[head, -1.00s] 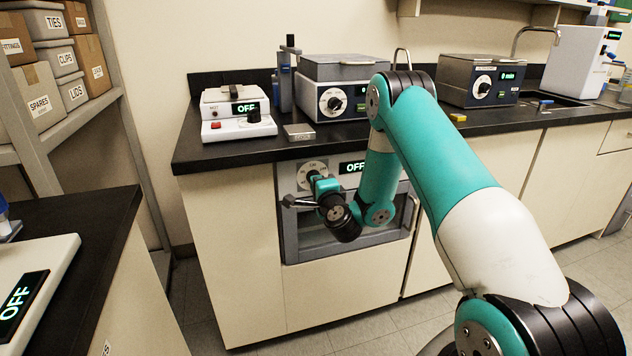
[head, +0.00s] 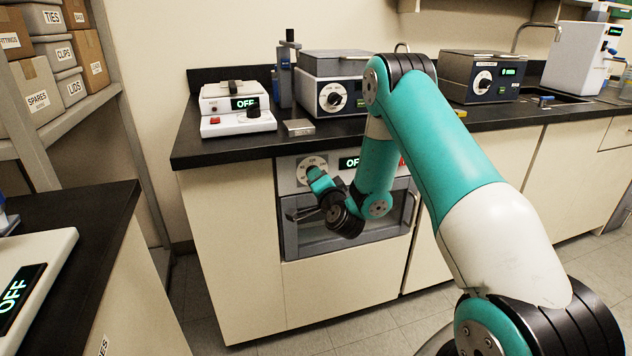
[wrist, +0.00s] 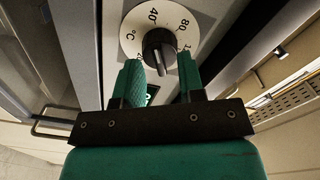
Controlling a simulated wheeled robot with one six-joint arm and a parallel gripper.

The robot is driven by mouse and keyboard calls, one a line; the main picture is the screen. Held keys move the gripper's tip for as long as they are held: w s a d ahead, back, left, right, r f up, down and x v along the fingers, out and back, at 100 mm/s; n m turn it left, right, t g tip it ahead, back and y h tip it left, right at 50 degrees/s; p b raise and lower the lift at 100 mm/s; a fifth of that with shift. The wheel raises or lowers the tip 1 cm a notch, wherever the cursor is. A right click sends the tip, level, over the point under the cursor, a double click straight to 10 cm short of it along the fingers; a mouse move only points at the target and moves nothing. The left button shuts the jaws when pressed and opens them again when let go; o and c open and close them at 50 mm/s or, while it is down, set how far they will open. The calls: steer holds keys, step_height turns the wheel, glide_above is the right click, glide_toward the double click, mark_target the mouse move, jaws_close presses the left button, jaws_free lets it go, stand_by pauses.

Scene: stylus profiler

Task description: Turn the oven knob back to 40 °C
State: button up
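The oven (head: 290,240) is set under the counter, with a white round dial and a display reading OFF (head: 350,163) on its panel. In the wrist view the black oven knob (wrist: 158,46) sits at the centre of the white dial (wrist: 132,36), which shows 40, 80 and °C. My gripper (wrist: 159,62) is open, with its green fingers on either side of the knob's near part. Gaps show between the fingers and the knob. In the head view my gripper (head: 316,176) is just in front of the dial and hides part of it. The exact pointer reading is unclear.
The oven door and its handle lie below the panel, close to my wrist. A red button (head: 403,161) is at the panel's right. A hotplate-like device (head: 225,126) and a grey box device (head: 345,70) stand on the black counter (head: 215,155) above.

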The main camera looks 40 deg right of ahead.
steer(key=b+v, duration=0.7)
steer(key=b, duration=0.2)
steer(key=shift+s, duration=0.1)
